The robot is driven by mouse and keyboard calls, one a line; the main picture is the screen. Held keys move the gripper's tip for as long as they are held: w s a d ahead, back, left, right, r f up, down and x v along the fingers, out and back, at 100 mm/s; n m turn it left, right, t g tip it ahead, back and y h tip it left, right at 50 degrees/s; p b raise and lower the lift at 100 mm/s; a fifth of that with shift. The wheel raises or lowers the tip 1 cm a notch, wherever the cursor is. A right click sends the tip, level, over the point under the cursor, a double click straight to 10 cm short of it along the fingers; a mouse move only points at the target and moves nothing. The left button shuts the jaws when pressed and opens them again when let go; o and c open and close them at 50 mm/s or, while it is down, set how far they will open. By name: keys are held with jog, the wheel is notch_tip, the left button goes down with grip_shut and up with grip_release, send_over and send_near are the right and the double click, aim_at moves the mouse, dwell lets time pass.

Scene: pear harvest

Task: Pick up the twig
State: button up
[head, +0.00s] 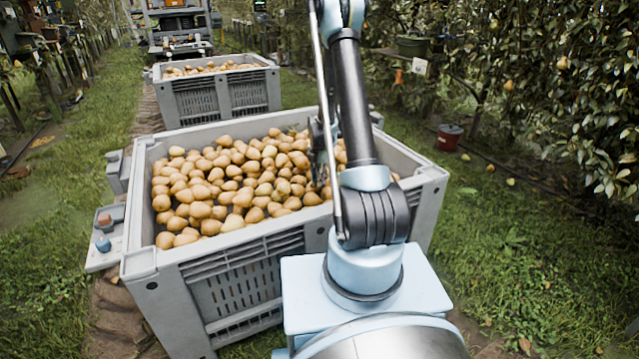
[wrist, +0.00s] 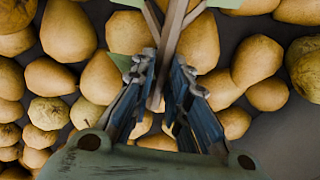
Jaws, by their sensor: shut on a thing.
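The twig (wrist: 171,42) is a brown, woody piece with forking branches and a few green leaves, in the top middle of the wrist view. My gripper (wrist: 164,72) is shut on it, with the stem between the two dark fingers. Pears lie below and around the twig in that view. In the head view my gripper (head: 322,150) is over the right part of the near crate's pears, partly hidden by my arm. I cannot make out the twig clearly there.
The near grey crate (head: 215,252) is full of yellow-brown pears (head: 225,185). A second pear crate (head: 222,97) stands behind it. A red bucket (head: 449,137) sits on the grass at right, near the trees. Open grass runs along both sides.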

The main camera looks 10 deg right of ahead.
notch_tip(320, 180, up, 9)
dwell(0.5)
jog(key=shift+r, duration=0.15)
